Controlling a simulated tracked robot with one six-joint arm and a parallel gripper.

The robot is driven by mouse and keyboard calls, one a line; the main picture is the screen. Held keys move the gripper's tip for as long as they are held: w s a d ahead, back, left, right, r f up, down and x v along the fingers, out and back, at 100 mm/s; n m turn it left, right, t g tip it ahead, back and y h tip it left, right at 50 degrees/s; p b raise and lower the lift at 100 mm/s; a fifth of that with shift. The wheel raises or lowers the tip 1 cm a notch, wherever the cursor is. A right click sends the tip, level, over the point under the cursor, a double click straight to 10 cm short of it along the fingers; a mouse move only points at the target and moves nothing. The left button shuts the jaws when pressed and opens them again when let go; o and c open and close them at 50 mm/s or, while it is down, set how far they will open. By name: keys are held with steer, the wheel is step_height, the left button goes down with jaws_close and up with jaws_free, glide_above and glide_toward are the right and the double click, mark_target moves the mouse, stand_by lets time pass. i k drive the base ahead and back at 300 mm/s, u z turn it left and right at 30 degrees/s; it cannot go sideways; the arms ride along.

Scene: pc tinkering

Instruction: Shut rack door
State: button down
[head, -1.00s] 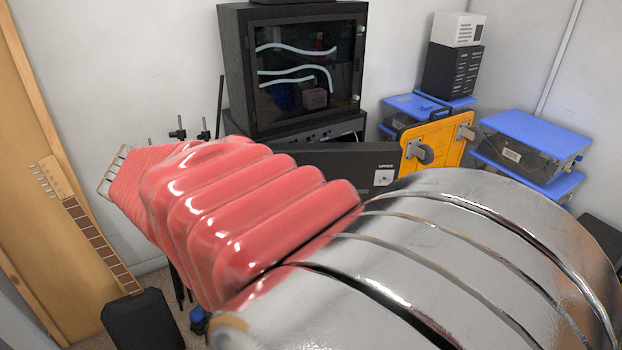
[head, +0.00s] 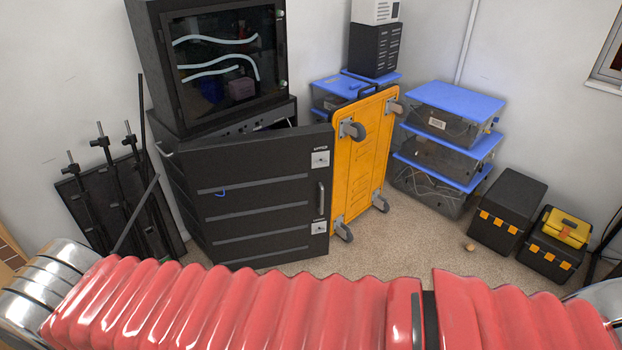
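The rack door (head: 262,220) is a dark grey panel with ribbed lines, a vertical handle and two pale label plates near its right edge. It stands swung open from the black rack (head: 181,190), with its broad face toward me. A dark gap shows between the door's top edge and the rack. My arm, in a red ribbed sleeve, crosses the bottom of the head view in front of the door. My gripper is outside the view, so its state is hidden.
A yellow wheeled cart (head: 362,155) stands upright just right of the door. Blue-lidded bins (head: 448,140) and dark toolboxes (head: 507,210) stand further right. A black computer case (head: 215,60) sits on the rack. Black stands (head: 115,190) lean at left. Carpet right of the cart is mostly clear.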

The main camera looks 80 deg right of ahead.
mark_target(277, 193)
steer(key=k, duration=1)
steer(key=z, duration=0.85)
steer(key=i, duration=1.5)
steer(key=z, duration=0.05)
